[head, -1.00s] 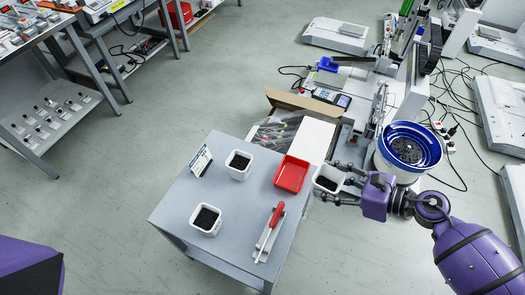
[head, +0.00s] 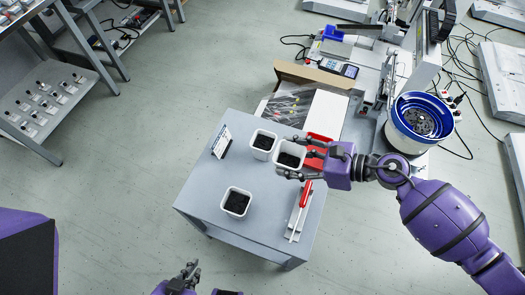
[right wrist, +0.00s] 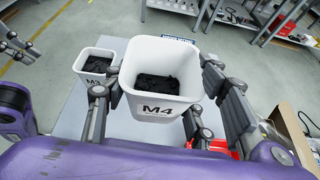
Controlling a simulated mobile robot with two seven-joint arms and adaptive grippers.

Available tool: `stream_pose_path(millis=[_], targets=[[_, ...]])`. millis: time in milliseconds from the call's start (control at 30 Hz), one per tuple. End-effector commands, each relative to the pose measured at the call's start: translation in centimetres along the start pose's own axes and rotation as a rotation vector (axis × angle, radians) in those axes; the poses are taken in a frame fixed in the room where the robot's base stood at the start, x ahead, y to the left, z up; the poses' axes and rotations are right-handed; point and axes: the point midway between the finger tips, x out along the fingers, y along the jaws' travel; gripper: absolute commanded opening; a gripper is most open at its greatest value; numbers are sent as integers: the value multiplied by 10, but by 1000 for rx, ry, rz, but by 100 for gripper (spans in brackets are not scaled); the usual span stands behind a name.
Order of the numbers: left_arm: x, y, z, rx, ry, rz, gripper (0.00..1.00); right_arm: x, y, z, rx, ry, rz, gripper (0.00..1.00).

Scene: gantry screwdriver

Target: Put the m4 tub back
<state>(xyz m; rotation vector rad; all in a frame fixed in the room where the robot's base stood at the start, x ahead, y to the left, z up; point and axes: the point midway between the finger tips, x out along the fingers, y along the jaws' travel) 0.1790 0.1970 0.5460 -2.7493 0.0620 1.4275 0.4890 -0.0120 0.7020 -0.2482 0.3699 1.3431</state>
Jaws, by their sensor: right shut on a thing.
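The M4 tub (right wrist: 160,82), white with dark small parts inside, is held by my right gripper (head: 309,159). Its label faces the right wrist camera.
A white tub (head: 236,203) stands nearer the front of the table (head: 208,190); the M3 tub (right wrist: 95,62) shows in the wrist view. A small sign (head: 221,141) stands at the left, a red-handled tool (head: 302,205) at the right. A blue-rimmed bowl feeder (head: 421,122) is beyond.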

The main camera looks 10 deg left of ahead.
Motion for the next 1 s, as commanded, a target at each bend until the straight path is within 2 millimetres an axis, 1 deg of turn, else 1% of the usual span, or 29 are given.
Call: stream_pose_path(millis=[33, 233, 300, 400, 500, 667, 733, 833, 900, 1000], targets=[[-2, 0, -2, -2, 2, 0, 0, 15, 3, 4, 0, -6, 2, 20], [-5, 0, -6, -2, 6, -1, 0, 68, 12, 3, 0, -6, 1, 20], [-3, 0, -1, -3, 3, -2, 0, 84, 14, -10, 5, -4, 0, 20], [-1, -1, 2, -2, -2, -3, 0, 103, 16, -21, 4, -4, 0, 20], [0, -1, 4, -2, -6, -3, 0, 114, 17, -27, 3, -3, 0, 20], [1, -1, 6, -2, -8, -3, 0, 125, 19, -32, 2, -3, 0, 20], [2, -1, 7, -2, -9, -3, 0, 134, 21, -37, 4, -3, 1, 20], [4, -1, 10, -1, -12, -2, 0, 140, 20, -54, 6, -1, -1, 20], [5, -1, 11, -1, -14, -2, 0, 143, 19, -60, 5, -2, 0, 20], [6, 0, 10, 0, -13, -1, 0, 144, 18, -64, 1, -2, -1, 20]])
